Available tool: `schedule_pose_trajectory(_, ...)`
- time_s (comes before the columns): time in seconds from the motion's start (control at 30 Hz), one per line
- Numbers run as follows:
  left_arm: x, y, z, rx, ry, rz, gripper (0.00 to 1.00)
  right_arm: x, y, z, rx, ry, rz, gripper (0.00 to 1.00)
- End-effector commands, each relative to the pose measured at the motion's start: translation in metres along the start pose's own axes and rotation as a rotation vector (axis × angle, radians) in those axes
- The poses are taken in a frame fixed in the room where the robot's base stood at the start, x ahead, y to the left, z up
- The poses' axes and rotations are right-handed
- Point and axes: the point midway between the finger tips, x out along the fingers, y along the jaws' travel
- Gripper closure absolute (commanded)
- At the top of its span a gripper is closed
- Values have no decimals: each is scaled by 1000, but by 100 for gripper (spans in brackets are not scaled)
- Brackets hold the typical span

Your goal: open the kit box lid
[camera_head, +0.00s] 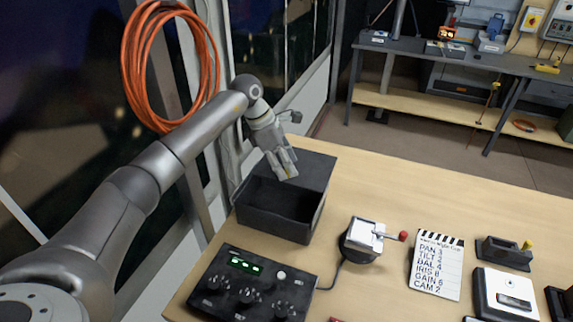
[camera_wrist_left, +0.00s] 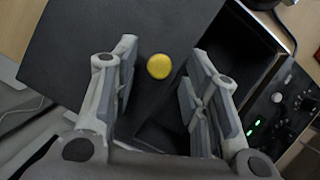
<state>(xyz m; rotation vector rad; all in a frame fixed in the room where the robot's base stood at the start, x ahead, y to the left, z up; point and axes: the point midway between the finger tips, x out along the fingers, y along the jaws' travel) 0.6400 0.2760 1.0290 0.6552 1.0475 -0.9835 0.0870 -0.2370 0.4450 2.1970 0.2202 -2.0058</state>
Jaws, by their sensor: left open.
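The black kit box (camera_head: 275,224) stands near the table's left back edge, and its dark inside shows at the front. Its flat dark lid (camera_head: 316,170) lies toward the back, leaving the front part uncovered; the lid also shows in the left wrist view (camera_wrist_left: 90,50). A round yellow knob (camera_wrist_left: 159,66) is on the lid. My left gripper (camera_head: 287,172) is over the lid, open, with its fingers on either side of the knob in the left wrist view. I cannot tell whether the fingers touch the knob. My right gripper is not in view.
A black control panel (camera_head: 252,285) with green digits sits in front of the box. To the right are a small device with a red-knobbed lever (camera_head: 364,240) and a clapperboard (camera_head: 437,265). The table behind these is clear. An orange cable coil (camera_head: 170,65) hangs behind my left arm.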

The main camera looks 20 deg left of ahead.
Motion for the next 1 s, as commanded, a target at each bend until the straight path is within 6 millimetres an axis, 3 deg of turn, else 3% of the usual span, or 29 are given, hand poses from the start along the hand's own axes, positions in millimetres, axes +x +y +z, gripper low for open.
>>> schedule_pose_trajectory(0.5,-99,1,1,1,0,4,58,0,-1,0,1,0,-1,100)
schedule_pose_trajectory(0.7,-112,0,1,2,0,0,58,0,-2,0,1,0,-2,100)
schedule_pose_trajectory(1.0,-113,0,1,1,0,0,58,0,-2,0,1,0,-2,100)
